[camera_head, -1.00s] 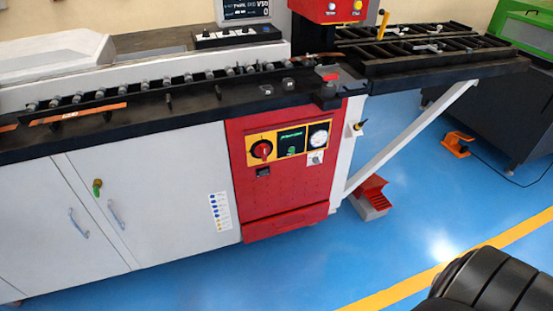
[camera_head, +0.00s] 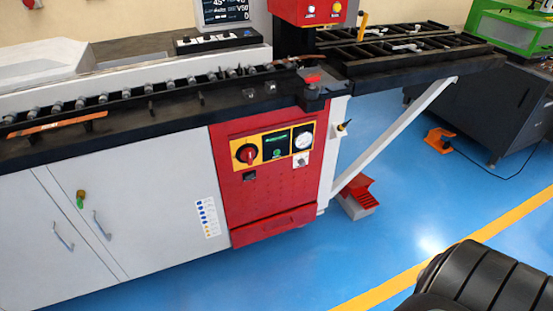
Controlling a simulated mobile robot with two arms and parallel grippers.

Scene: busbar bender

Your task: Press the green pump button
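The small green pump button (camera_head: 277,154) appears on a dark panel with green lettering, set in the yellow-framed control strip (camera_head: 236,151) on the red cabinet front (camera_head: 270,192) of the busbar bender. A red rotary switch (camera_head: 247,154) sits to its left and a round white gauge (camera_head: 302,141) to its right. The button is small, and I cannot tell whether it is pressed. Neither of my grippers is in view.
A black ribbed shape, apparently part of my arm, fills the lower right corner. A red foot pedal (camera_head: 357,193) stands on the blue floor (camera_head: 300,268) right of the cabinet. A white diagonal brace (camera_head: 400,132) supports the side table. Floor before the cabinet is clear.

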